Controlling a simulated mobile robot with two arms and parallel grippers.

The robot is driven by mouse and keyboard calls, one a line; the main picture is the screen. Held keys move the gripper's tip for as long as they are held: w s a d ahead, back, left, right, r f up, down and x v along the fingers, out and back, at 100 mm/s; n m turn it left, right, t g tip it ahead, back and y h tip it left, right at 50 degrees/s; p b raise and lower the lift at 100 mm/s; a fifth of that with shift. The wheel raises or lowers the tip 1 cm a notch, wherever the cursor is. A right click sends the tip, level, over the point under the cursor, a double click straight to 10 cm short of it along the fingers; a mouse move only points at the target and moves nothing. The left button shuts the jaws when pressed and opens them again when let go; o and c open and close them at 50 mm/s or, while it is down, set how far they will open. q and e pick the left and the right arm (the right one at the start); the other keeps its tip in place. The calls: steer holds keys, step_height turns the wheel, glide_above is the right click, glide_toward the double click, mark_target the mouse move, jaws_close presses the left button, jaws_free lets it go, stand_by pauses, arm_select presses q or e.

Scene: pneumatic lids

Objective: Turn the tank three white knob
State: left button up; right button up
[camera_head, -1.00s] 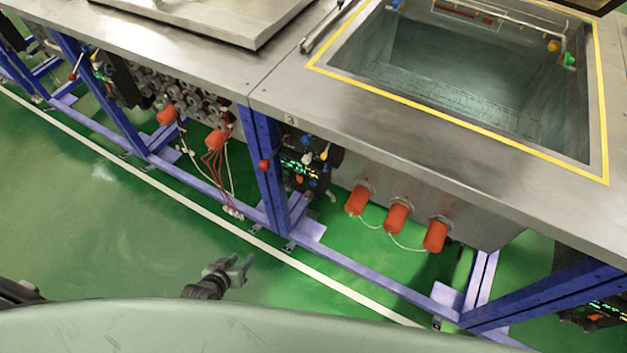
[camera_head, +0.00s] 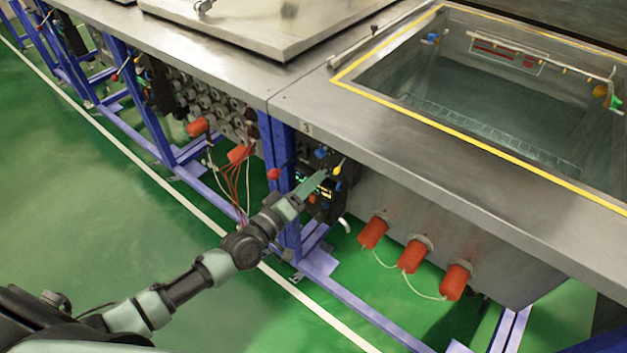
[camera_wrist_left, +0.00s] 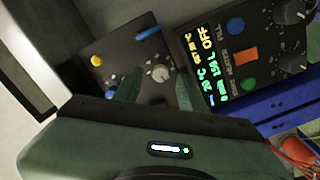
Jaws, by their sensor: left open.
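The white knob (camera_wrist_left: 159,73) sits on a dark control panel in the left wrist view, with a pale grip and a light dial mark around it. My left gripper (camera_wrist_left: 155,92) is open, its two green fingers apart on either side of the knob's line and nearer the camera. I cannot tell whether they touch it. In the head view my left gripper (camera_head: 313,184) is at the panel under the tank's front edge, and it hides the white knob there. A small mark that looks like a 3 (camera_head: 306,127) is on the edge above. My right gripper is not in view.
Beside the knob are a yellow knob (camera_wrist_left: 96,60), a blue lever (camera_wrist_left: 148,32) and a lit display unit (camera_wrist_left: 207,70) with an orange switch (camera_wrist_left: 246,55). A blue frame post (camera_head: 279,165) stands left of the panel. Red-orange cylinders (camera_head: 411,256) hang to the right.

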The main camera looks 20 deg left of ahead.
arm_select(q)
steer(key=shift+w+d, duration=0.2)
steer(key=shift+w, duration=0.35)
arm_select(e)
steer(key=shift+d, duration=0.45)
arm_select(q)
steer(key=shift+c, duration=0.3)
jaws_close()
steer(key=shift+m, duration=0.4)
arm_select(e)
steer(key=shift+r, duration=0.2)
arm_select(q)
steer(key=shift+s+d+m+p, duration=0.1)
steer(key=shift+m+p, duration=1.15)
steer(key=shift+m, duration=3.5)
steer(key=shift+s+d+m+p, duration=0.1)
steer(key=shift+m+p, duration=1.15)
steer(key=shift+m, duration=3.5)
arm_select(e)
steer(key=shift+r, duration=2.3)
